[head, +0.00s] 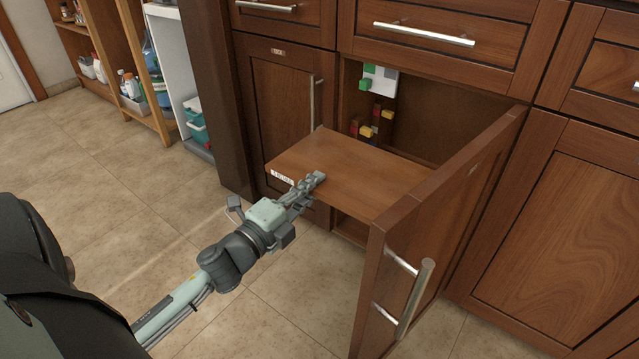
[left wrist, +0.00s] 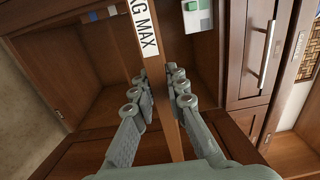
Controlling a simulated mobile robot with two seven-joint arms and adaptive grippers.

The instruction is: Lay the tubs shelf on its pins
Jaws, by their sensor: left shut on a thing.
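The shelf (head: 350,168) is a flat brown wooden board with a white label on its front edge. It looks roughly level in the head view and sticks out of the open cabinet (head: 440,112), its far part reaching the opening. My left gripper (head: 314,181) is shut on its front edge beside the label. In the left wrist view the board's edge (left wrist: 158,75) runs between the two fingers (left wrist: 163,85), and the label ends in "G MAX". I cannot make out pins, nor whether the board touches any. My right gripper is out of view.
The cabinet door (head: 450,220) stands open just right of the board, its bar handle (head: 408,295) facing out. Several coloured blocks (head: 366,132) and a white-green panel (head: 380,79) show inside. Open shelving with bottles (head: 131,86) stands at the far left. The tiled floor in front is clear.

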